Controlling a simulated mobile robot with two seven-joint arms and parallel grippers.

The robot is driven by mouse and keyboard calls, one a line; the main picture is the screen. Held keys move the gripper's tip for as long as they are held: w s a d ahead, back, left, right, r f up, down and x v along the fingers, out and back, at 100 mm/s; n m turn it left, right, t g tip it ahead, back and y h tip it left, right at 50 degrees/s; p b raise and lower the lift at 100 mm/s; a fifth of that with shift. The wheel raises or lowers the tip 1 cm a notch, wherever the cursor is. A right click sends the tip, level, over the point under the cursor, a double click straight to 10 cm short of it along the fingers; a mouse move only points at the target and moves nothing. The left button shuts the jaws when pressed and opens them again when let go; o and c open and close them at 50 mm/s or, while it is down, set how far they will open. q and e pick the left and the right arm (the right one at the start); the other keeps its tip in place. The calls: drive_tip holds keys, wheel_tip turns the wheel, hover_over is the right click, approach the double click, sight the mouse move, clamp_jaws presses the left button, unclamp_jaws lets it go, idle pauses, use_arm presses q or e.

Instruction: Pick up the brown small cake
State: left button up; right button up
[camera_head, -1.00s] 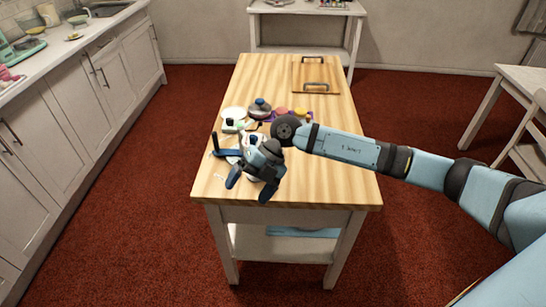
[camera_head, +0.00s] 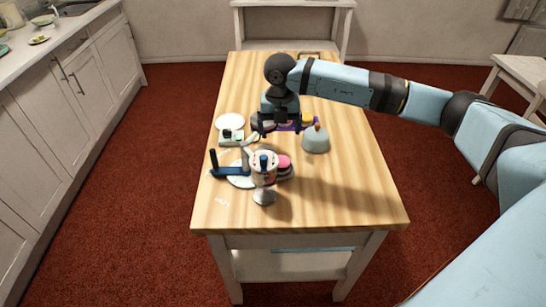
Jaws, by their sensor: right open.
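My right gripper (camera_head: 272,130) is open and points down over the middle of the table, among the small cakes. A purple tray (camera_head: 290,127) is partly hidden behind it. A yellow small cake (camera_head: 307,118) shows on the tray's right side. I cannot make out the brown small cake for certain; my gripper and wrist cover part of that area. A pink-topped round item (camera_head: 284,162) lies nearer the front. My left gripper is not in view.
A footed cup (camera_head: 264,190) and a dark blue handle (camera_head: 230,170) are in front. A white plate (camera_head: 230,121) lies at left. The table's front right is clear.

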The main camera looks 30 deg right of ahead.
hover_over(281, 162)
drive_tip(key=f, duration=0.4)
drive_tip(key=shift+s+a+f, duration=0.2)
drive_tip(key=shift+a, duration=0.05)
wheel_tip(281, 162, down, 3)
drive_tip(key=shift+w+r, duration=0.15)
drive_tip(key=shift+d+f, duration=0.1)
drive_tip(key=shift+f, duration=0.55)
drive_tip(key=f, duration=0.4)
drive_tip(key=shift+w+d+f, duration=0.1)
drive_tip(key=shift+d+f, duration=0.15)
drive_tip(key=shift+f, duration=0.15)
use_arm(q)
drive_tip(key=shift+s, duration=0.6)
use_arm(e)
drive_tip(key=shift+c, duration=0.4)
drive_tip(key=c, duration=0.7)
drive_tip(key=shift+c, duration=1.1)
drive_tip(key=shift+r, duration=0.1)
drive_tip(key=shift+c, duration=0.4)
